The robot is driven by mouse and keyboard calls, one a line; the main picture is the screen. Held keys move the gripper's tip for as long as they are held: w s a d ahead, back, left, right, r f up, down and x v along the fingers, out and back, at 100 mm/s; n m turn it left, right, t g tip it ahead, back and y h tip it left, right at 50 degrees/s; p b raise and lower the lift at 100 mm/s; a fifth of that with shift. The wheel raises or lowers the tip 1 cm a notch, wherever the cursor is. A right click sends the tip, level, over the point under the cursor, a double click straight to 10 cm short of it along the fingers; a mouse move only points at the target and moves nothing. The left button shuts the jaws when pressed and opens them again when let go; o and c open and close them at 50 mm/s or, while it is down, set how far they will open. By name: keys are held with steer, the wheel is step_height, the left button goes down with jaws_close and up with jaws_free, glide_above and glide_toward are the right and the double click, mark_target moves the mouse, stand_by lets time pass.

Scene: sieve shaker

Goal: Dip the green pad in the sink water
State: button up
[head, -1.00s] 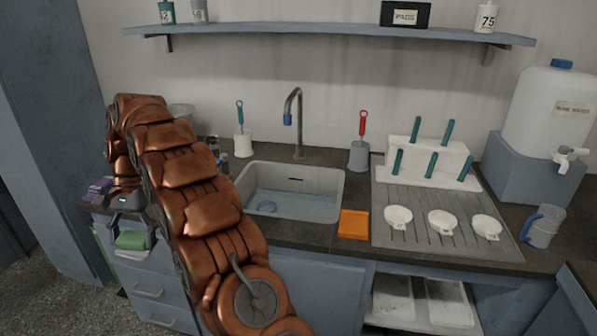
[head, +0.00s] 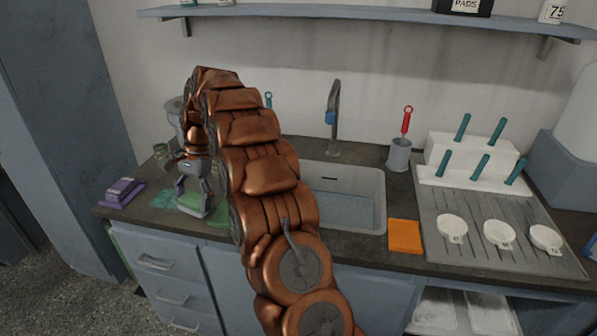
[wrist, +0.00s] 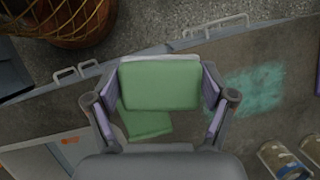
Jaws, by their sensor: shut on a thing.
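The green pad (wrist: 160,85) is held between the fingers of my gripper (wrist: 161,94) in the wrist view, with a pale layer along one edge. In the head view my gripper (head: 194,186) points down over the counter left of the sink, with the pad (head: 193,204) at its fingertips. The sink (head: 376,172) is right of my arm. Its water (head: 345,208) shows bluish at the bottom, and my arm hides its left part. The pad is apart from the water.
A flat green piece (wrist: 145,123) and a teal smear (wrist: 255,88) lie on the counter below. A purple block (head: 122,190) sits at the left end. A tap (head: 334,115) rises behind the sink. An orange pad (head: 405,236) lies beside the sink, near the drainboard (head: 470,245).

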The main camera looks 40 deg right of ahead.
steer(key=s+d+f+m+t+h+p, duration=0.1)
steer(key=s+d+m+t+p, duration=0.2)
steer(key=s+d+m, duration=0.75)
steer(key=s+d+f+m+t+h+p, duration=0.15)
steer(key=d+m+p, duration=0.3)
steer(key=d, duration=1.35)
steer(key=shift+t+y, duration=0.35)
steer(key=shift+y, duration=0.1)
steer(key=shift+w+d+f+b, duration=0.1)
steer(key=shift+f+b, duration=1.4)
steer(key=shift+f, duration=1.75)
steer(key=shift+w+d+f+b, duration=0.15)
steer(key=shift+f+b, duration=1.4)
steer(key=shift+f, duration=1.75)
steer(key=shift+w+f+b, duration=0.1)
steer(key=shift+f+b, duration=1.4)
steer(key=shift+f, duration=1.75)
steer(key=shift+r, duration=0.15)
step_height(320, 180, up, 20)
steer(key=p, duration=1.2)
